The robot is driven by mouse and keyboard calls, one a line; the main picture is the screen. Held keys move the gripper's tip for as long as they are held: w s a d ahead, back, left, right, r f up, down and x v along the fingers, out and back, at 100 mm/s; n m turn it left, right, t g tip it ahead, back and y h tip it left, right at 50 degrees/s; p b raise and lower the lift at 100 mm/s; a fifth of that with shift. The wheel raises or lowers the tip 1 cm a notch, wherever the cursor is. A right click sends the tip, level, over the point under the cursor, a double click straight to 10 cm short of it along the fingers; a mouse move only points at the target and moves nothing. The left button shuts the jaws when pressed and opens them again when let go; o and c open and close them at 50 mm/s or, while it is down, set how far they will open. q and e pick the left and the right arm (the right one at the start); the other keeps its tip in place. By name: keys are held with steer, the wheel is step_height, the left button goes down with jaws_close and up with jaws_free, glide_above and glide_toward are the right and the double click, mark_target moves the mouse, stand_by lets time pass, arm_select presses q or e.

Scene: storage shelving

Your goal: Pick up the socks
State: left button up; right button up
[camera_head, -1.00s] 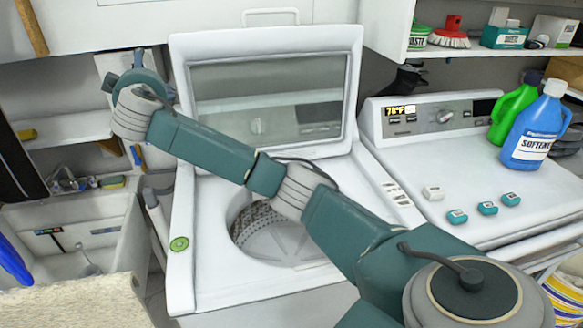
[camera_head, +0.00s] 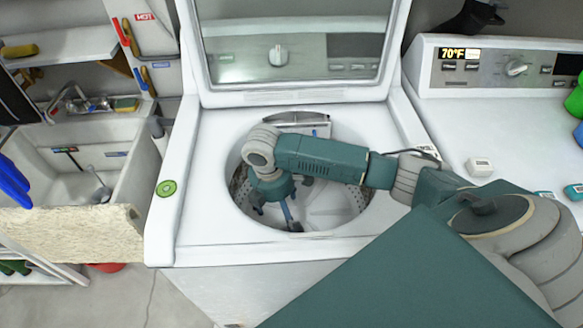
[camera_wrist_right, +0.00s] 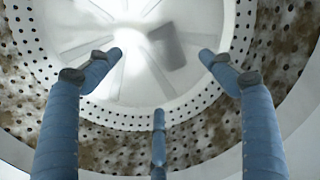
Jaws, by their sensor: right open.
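I cannot make out any socks in either view. My right gripper (camera_head: 278,212) reaches down into the open tub of the top-load washer (camera_head: 166,222); its fingertips are partly hidden by the wrist in the head view. In the right wrist view, the blue fingers (camera_wrist_right: 160,75) are spread apart with nothing between them. Below them is the pale, ribbed drum floor (camera_wrist_right: 125,80), ringed by a perforated wall with brown stains. A grey patch (camera_wrist_right: 170,45) lies on the floor; I cannot tell whether it is a shadow or cloth. My left gripper is out of view.
The washer's raised lid (camera_head: 235,68) stands behind the tub. A second machine (camera_head: 462,110) with small boxes on top is at the right. A sink (camera_head: 45,150) is at the left, with a blue item (camera_head: 12,182) at the picture's edge. Floor shows at lower left.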

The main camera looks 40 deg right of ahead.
steer(key=f, duration=0.3)
steer(key=shift+s+a+f, duration=0.1)
steer(key=shift+s+f, duration=0.1)
steer(key=shift+s, duration=0.15)
steer(key=shift+f, duration=0.25)
steer(key=shift+d+f, duration=0.25)
steer(key=shift+f, duration=0.1)
steer(key=f, duration=0.3)
steer(key=shift+s+d+f+p, duration=0.1)
steer(key=shift+d+f+p, duration=0.15)
steer(key=shift+d+p, duration=0.15)
steer(key=shift+f, duration=0.55)
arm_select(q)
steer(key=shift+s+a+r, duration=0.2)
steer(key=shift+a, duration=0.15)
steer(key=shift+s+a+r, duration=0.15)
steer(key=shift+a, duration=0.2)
arm_select(e)
steer(key=c, duration=1.3)
